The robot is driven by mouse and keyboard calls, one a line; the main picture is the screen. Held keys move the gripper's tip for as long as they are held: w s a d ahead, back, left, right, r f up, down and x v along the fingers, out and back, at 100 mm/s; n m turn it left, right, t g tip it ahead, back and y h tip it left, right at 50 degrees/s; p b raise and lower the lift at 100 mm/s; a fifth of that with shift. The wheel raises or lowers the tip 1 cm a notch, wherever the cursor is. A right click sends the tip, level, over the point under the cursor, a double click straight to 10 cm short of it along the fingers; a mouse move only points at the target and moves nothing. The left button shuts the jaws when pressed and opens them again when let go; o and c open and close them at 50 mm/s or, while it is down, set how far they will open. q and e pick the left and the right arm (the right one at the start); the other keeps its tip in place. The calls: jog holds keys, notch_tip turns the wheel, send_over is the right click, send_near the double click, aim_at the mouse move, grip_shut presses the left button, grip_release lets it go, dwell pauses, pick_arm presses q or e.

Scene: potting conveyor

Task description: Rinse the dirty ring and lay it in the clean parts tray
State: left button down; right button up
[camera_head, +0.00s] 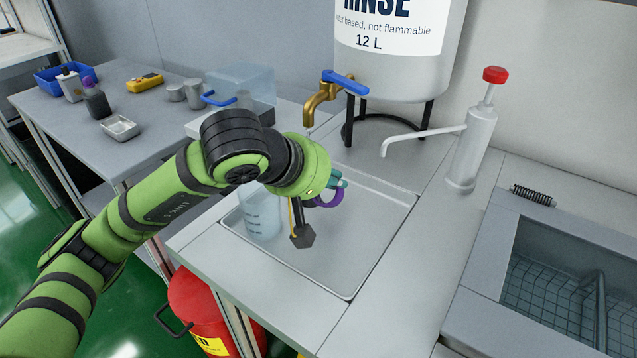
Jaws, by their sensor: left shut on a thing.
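My left gripper (308,216) is over the sink basin (376,246), mostly hidden behind its own wrist. It is shut on what looks like the ring (329,198), a purple curved piece showing just past the wrist beside teal parts. Any dirt on it is too small to tell. The brass tap (318,100) with its blue lever hangs from the rinse tank (398,70), above and behind the wrist. A small metal tray (119,127) on the left bench looks empty; I cannot tell if it is the clean parts tray. My right gripper is out of view.
A clear beaker (261,218) stands in the basin, left of the gripper. A pump dispenser (472,145) stands right of the tank. A wire-basket tank (560,285) is at right. A red bin (205,308) is below. A blue crate (52,82) and bottles crowd the left bench.

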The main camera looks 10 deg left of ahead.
pick_arm(q)
jog(key=shift+s+d+b, duration=0.2)
jog(key=shift+s+d, duration=0.1)
jog(key=shift+s, duration=0.55)
jog(key=shift+s+d+b, duration=0.15)
jog(key=shift+s+d, duration=0.15)
jog(key=shift+s, duration=0.55)
jog(key=shift+s+d+b, duration=0.2)
jog(key=shift+s+d, duration=0.1)
jog(key=shift+s, duration=0.55)
jog(key=s+d+r+p, duration=0.1)
jog(key=s+r, duration=0.3)
jog(key=shift+s+d, duration=0.35)
